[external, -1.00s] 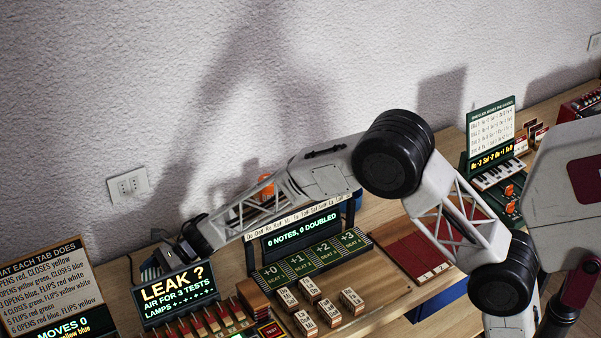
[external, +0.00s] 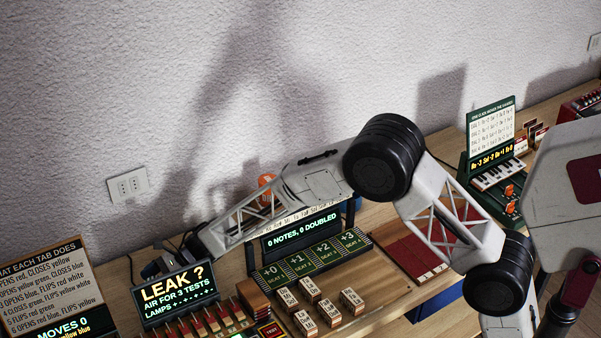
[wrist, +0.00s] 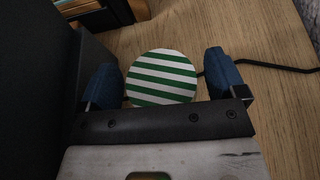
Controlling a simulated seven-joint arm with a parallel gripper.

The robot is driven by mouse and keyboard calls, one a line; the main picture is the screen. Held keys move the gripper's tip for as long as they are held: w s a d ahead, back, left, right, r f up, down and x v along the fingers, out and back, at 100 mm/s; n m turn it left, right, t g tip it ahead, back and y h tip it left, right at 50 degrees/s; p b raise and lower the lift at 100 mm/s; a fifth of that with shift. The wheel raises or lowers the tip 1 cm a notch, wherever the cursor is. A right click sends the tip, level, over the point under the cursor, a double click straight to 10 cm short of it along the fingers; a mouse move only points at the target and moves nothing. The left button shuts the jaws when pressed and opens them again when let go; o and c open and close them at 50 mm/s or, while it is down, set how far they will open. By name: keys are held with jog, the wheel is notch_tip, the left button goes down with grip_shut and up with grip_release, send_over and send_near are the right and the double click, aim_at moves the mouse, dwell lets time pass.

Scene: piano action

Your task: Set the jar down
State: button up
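The jar shows in the wrist view as a round lid with green and white stripes (wrist: 160,78), seen from above. My gripper (wrist: 163,72) has its two blue fingers on either side of the lid. A narrow gap shows between the lid and the right finger, and a thinner one at the left, so the gripper looks open around the jar. The jar's body is hidden below the lid, and its contact with the wooden table cannot be seen. In the external view the gripper is low behind the "LEAK?" display (external: 177,290), and the jar cannot be made out.
A dark panel (wrist: 40,90) stands close at the left in the wrist view. A black cable (wrist: 265,65) lies on the wood at right. Bare table (wrist: 270,120) extends right. The "0 notes" display (external: 302,235) stands beneath my forearm.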

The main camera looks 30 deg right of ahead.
jog(key=shift+r, duration=0.15)
jog(key=shift+v, duration=0.9)
jog(key=r, duration=0.3)
jog(key=d+r, duration=0.1)
jog(key=r, duration=0.2)
jog(key=shift+r, duration=0.7)
